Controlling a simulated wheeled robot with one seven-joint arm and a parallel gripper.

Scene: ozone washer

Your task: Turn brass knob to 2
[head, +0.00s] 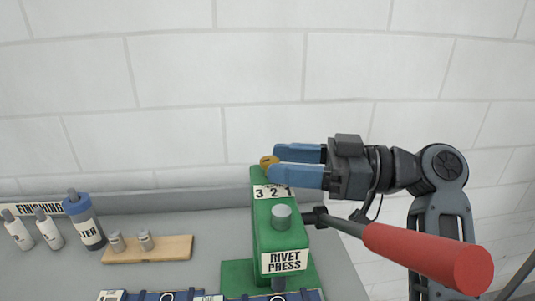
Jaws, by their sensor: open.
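The brass knob (268,161) sits on top of the green rivet press (265,235), at its far end in the head view. A white label with 3, 2 and 1 (272,191) lies just in front of the knob. My gripper (272,162) reaches in from the right with its blue fingers level. The fingers are apart, with the knob at their tips, one finger behind it and one in front. The near finger covers part of the knob and the label's edge. I cannot tell whether the fingers touch the knob, or which number it points to.
A red-handled lever (425,255) sticks out from the press to the right, below my arm. At left stand white bottles (48,229), a blue-capped bottle (85,222) and a wooden board (150,250) with small grey pegs. A white block wall (190,80) rises behind.

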